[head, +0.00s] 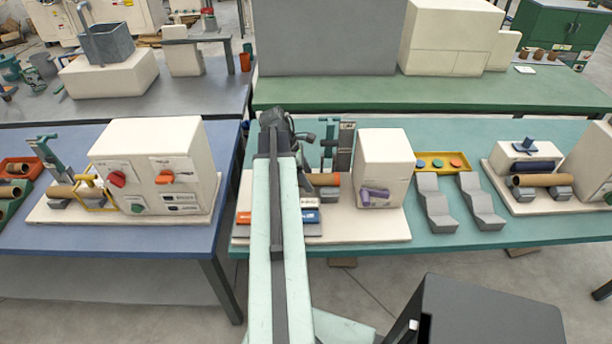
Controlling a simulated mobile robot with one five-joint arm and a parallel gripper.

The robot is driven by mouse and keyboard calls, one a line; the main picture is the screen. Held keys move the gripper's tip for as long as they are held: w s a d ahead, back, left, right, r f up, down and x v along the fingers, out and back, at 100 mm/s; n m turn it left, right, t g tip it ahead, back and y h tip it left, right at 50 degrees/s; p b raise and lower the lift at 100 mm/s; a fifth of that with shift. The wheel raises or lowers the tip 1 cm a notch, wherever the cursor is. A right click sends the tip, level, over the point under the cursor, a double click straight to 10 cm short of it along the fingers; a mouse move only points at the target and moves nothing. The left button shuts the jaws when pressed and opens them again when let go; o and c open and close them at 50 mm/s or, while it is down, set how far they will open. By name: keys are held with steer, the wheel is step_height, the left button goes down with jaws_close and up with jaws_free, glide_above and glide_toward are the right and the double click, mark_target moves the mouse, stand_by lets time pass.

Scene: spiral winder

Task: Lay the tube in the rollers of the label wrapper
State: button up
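A brown cardboard tube (545,180) lies level across grey rests at the front of the right-hand machine (520,204), below a dark blue bar. A second tube (325,180), brown with an orange end, lies in the middle machine (380,226), partly behind my arm. A third tube (62,191) lies at the left machine (110,217). No readable label tells me which machine is the label wrapper. My arm reaches straight ahead over the middle machine. My gripper (274,122) is at its far end, small and dark; its fingers cannot be made out.
Two grey stepped stands (436,204) and a yellow tray (444,162) with coloured discs stand right of the middle machine. A tall cream block (383,168) rises right of my arm. The green table's (470,240) front strip is clear. A gap separates it from the blue table (180,238).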

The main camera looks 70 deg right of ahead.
steer(key=shift+r, duration=0.1)
steer(key=p+v, duration=0.7)
steer(key=v, duration=0.1)
steer(key=shift+s, duration=0.1)
step_height(320, 180, up, 7)
steer(key=p, duration=0.7)
